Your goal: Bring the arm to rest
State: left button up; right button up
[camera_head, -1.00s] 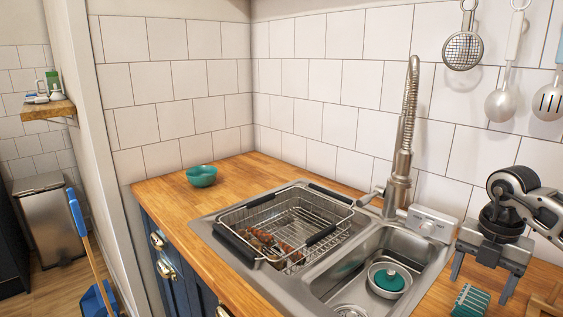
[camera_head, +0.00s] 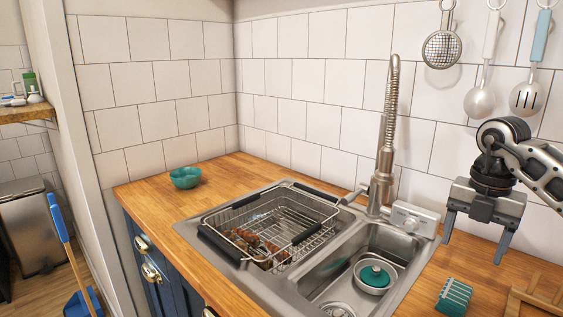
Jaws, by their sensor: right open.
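My right gripper (camera_head: 476,250) hangs at the right, fingers pointing down and spread apart, with nothing between them. It is above the wooden counter, to the right of the sink, with the tiled wall behind it. The right arm comes in from the right edge. My left gripper is not in view.
A tall faucet (camera_head: 384,160) stands left of my gripper. A teal sponge-like block (camera_head: 454,297) and a wooden rack (camera_head: 517,299) lie below it. A teal bowl (camera_head: 185,178) stands farther back.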

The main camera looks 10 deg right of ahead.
aim_at(457, 291)
notch_tip(457, 291, down, 11)
jog(key=shift+r+p, duration=0.1)
jog(key=shift+p, duration=0.45)
notch_tip(457, 291, up, 2)
jog(key=shift+r+b, duration=0.2)
jog(key=shift+b, duration=0.35)
jog(key=s+a+r, duration=1)
jog(key=r, duration=0.1)
pick_arm(q)
jog(key=p, duration=0.1)
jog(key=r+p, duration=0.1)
jog(key=p, duration=0.1)
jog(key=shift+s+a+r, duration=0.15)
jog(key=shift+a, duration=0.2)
pick_arm(e)
jog(key=w+a+f+n, duration=0.1)
jog(key=a+f+n, duration=0.2)
jog(key=n, duration=1.4)
jog(key=w+a+f+n, duration=0.1)
jog(key=a+f+n, duration=0.2)
jog(key=n, duration=1.5)
jog(key=shift+a, duration=1.15)
